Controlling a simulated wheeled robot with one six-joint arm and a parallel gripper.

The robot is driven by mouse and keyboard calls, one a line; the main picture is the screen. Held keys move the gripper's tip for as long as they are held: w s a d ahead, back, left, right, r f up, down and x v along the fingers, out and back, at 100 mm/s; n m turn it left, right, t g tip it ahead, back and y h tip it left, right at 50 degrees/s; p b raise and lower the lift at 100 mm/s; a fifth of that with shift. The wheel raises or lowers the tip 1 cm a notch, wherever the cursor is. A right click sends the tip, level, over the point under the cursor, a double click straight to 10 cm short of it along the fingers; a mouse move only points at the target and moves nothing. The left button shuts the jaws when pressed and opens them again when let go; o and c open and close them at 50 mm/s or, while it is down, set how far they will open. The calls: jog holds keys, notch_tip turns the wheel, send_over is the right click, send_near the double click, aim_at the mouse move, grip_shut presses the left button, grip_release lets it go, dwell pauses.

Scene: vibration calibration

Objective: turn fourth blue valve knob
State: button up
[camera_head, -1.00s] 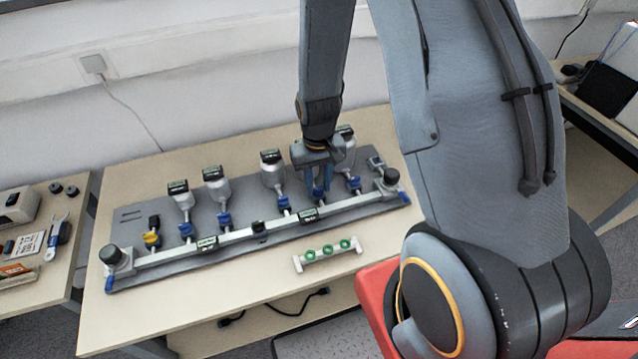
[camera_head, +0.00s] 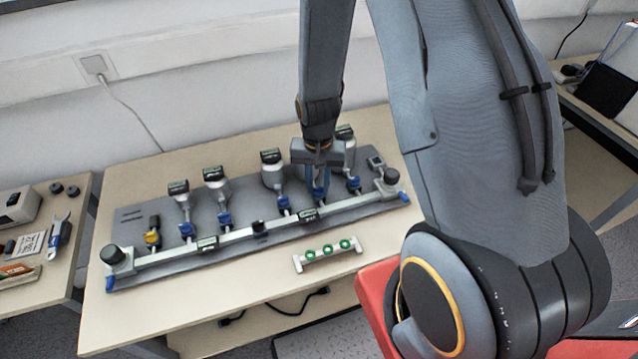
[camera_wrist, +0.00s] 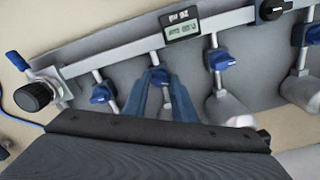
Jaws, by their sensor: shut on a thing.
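The blue valve knobs stand in a row along a pale rail on a grey board (camera_head: 130,272). From the left in the head view there is a first knob (camera_head: 186,230), a second (camera_head: 224,219), a third (camera_head: 284,202) and, at the right, a fifth (camera_head: 354,184). The fourth knob (camera_wrist: 160,76) shows in the wrist view between the blue fingers of my gripper (camera_wrist: 165,92). My gripper (camera_head: 319,195) points down and is shut on that knob. In the head view the fingers largely hide it. The knob's exact angle cannot be told.
Gauges with dark displays, one of them (camera_head: 271,157), stand behind the knobs. A digital display (camera_wrist: 181,28) sits on the rail near the fingers. A yellow knob (camera_head: 152,238) is at the far left. A small rack with green rings (camera_head: 328,253) lies in front of the board.

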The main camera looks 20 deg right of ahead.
jog(key=m, duration=0.6)
jog(key=shift+m, duration=0.3)
jog(key=m, duration=0.6)
jog(key=shift+m, duration=0.3)
jog(key=o, duration=1)
jog(key=shift+o, duration=0.2)
jog(key=shift+r+b, duration=0.6)
jog(key=shift+r, duration=3.35)
